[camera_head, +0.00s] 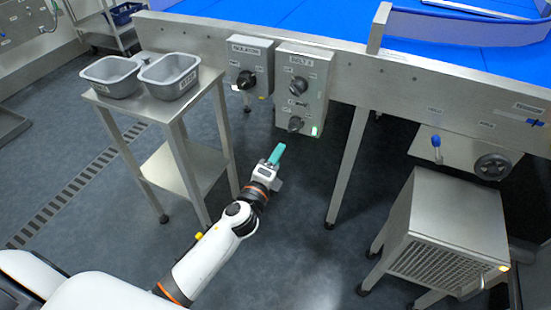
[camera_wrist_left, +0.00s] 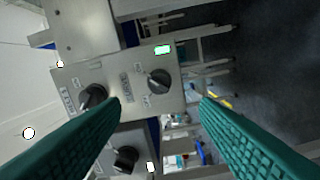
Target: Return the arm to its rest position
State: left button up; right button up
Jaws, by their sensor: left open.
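My left gripper (camera_head: 275,155) has teal fingers and is raised in front of the conveyor frame, below the two control boxes. In the left wrist view its two fingers (camera_wrist_left: 160,110) stand wide apart with nothing between them. Ahead of them is the grey "BELT 1" box (camera_head: 302,85) with dark knobs and a lit green lamp (camera_head: 315,130). A knob of that box (camera_wrist_left: 158,82) shows beyond the gap between the fingers. The gripper looks apart from the box. The "ISOLATOR" box (camera_head: 250,65) with a black knob hangs to its left. My right gripper is not in view.
A steel stand (camera_head: 170,118) with two grey bins (camera_head: 168,76) is left of my arm. The conveyor (camera_head: 440,85) with a blue belt spans the back. A steel cabinet (camera_head: 450,225) stands at the right. Floor (camera_head: 310,230) is clear between my arm and the cabinet.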

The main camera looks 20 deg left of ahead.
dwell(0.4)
